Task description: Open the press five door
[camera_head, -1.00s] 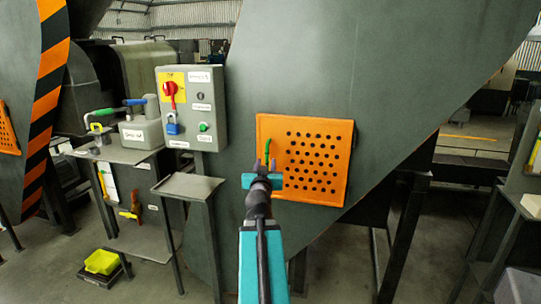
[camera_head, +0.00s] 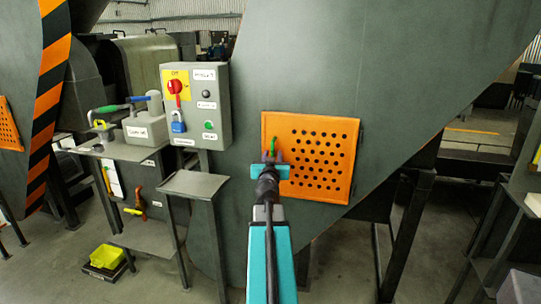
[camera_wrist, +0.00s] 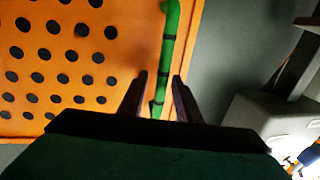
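The orange perforated door (camera_head: 325,165) is closed flush on the slanted grey press body in the head view. It fills the left of the wrist view (camera_wrist: 60,60). Its green bar handle (camera_head: 274,146) is upright near the door's left edge. In the wrist view the handle (camera_wrist: 168,45) runs down between the two dark fingers. My gripper (camera_head: 271,158) is at the handle, with the fingers (camera_wrist: 159,76) open on either side of it. A gap shows on both sides, so it is not clamped. The handle's lower end is partly hidden by my gripper.
A grey control box (camera_head: 196,105) with a red switch and blue padlock (camera_head: 178,122) stands left of the door. A small grey shelf (camera_head: 193,185) juts out below it. A side table (camera_head: 125,152) with tools is farther left. Floor right of the press legs is open.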

